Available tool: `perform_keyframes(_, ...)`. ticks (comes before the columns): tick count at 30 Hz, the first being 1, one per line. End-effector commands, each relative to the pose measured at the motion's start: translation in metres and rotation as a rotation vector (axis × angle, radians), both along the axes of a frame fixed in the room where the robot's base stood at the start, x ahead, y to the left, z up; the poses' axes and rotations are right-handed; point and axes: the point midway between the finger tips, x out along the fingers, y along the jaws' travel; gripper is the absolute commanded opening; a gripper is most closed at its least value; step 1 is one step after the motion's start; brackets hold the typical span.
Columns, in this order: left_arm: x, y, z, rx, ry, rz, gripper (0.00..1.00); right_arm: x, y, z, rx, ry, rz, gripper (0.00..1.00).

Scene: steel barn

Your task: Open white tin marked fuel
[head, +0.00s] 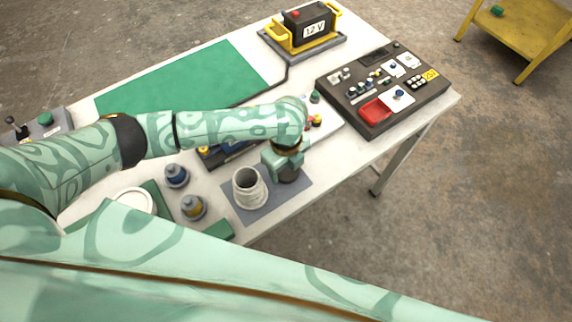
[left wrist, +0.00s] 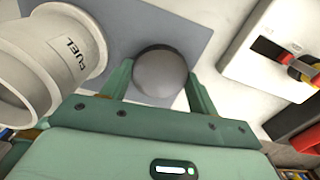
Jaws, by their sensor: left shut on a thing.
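The white tin marked FUEL (head: 249,190) stands upright on a grey mat (head: 236,209), with its mouth open and hollow. It also shows at the left of the left wrist view (left wrist: 62,50), with its label readable. My left gripper (head: 286,164) is just right of the tin, shut on a dark grey round piece (left wrist: 160,76), which looks like a lid or stopper. In the head view this dark piece (head: 289,175) is low over the mat's right part; I cannot tell if it touches. My right gripper is not in view.
A white panel (head: 327,127) with knobs lies behind my gripper. A dark control box (head: 380,90) and a yellow-framed battery (head: 305,29) stand further back. A green mat (head: 190,80) is bare.

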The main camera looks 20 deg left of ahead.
Motion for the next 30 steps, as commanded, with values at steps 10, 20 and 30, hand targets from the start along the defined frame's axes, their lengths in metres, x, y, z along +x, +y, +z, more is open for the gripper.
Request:
perform_keyframes(10,0.000,0.000,-0.002,0.000,0.001,0.000,0.81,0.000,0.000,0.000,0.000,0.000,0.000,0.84)
perform_keyframes(20,0.001,0.000,0.034,0.000,-0.004,-0.002,0.81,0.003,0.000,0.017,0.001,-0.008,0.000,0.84)
perform_keyframes(30,0.000,-0.001,0.107,0.000,-0.002,-0.002,0.81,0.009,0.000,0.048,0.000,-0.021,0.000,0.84)
